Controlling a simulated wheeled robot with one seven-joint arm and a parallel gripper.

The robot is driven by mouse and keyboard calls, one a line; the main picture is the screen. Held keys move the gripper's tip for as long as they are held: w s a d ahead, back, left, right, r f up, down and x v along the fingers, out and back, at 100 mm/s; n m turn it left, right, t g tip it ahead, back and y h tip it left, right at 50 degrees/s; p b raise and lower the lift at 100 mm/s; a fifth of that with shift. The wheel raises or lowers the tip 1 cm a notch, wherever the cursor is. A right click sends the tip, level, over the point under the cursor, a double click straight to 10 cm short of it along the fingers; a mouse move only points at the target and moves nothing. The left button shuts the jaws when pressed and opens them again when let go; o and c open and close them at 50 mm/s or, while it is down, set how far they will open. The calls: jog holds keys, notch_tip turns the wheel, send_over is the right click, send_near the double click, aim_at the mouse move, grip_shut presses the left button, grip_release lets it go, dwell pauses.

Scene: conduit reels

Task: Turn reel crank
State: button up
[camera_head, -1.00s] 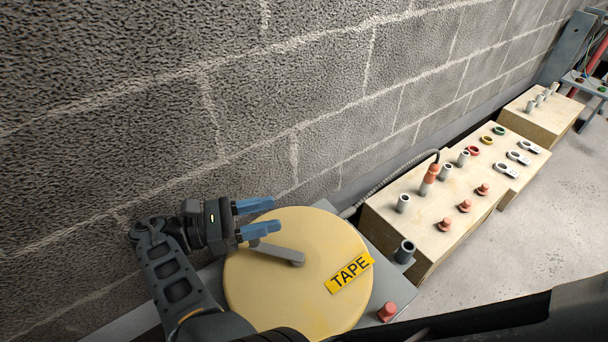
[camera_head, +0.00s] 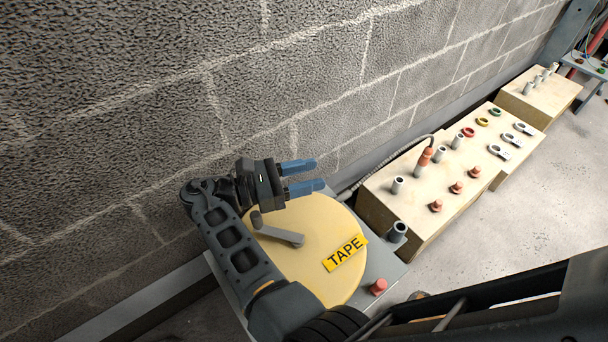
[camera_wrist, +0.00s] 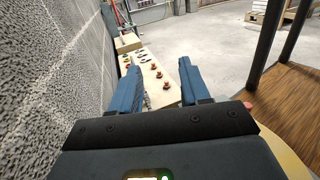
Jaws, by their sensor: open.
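The round yellow reel (camera_head: 318,222) lies flat on a grey base, with a yellow TAPE label (camera_head: 345,254) on its face. Its grey crank arm (camera_head: 280,235) reaches from near the reel's middle to an upright knob (camera_head: 257,219) on the left. My gripper (camera_head: 305,177) is open and empty, its blue fingers over the reel's far edge, apart from the crank. In the wrist view my gripper (camera_wrist: 160,80) points along the row of wooden blocks. The crank is not visible there, and only a yellow edge of the reel (camera_wrist: 285,150) shows at lower right.
A block wall (camera_head: 330,80) runs close along the far side. Wooden blocks (camera_head: 400,225) with pegs, rings and a cable stand to the right of the reel. A red plug (camera_head: 378,287) and a dark socket (camera_head: 397,232) sit on the reel's base. Open floor (camera_head: 545,210) lies at right.

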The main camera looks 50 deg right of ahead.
jog(key=c, duration=0.3)
jog(key=shift+w+a+r+t+h, duration=0.1)
jog(key=shift+w+a+t+h, duration=0.2)
jog(key=shift+w+t+h, duration=0.1)
jog(key=shift+c, duration=0.7)
jog(key=w+a+t, duration=0.1)
jog(key=t, duration=0.1)
jog(key=w+a+m+t+h, duration=0.1)
jog(key=a+t, duration=0.1)
jog(key=a+m+t+h, duration=0.1)
jog(key=a, duration=0.1)
jog(key=shift+w+a+t+p, duration=0.15)
jog(key=shift+w+t+p, duration=0.25)
grip_shut()
jog(key=a+f+m+t, duration=0.1)
jog(key=a+f+t, duration=0.1)
jog(key=a+t, duration=0.3)
jog(key=t+y+p, duration=0.1)
jog(key=t+y, duration=0.3)
jog(key=t, duration=0.6)
send_near(257, 224)
jog(key=shift+m, duration=0.3)
jog(key=b+x, duration=0.1)
jog(key=x, duration=0.6)
jog(key=shift+a, duration=0.1)
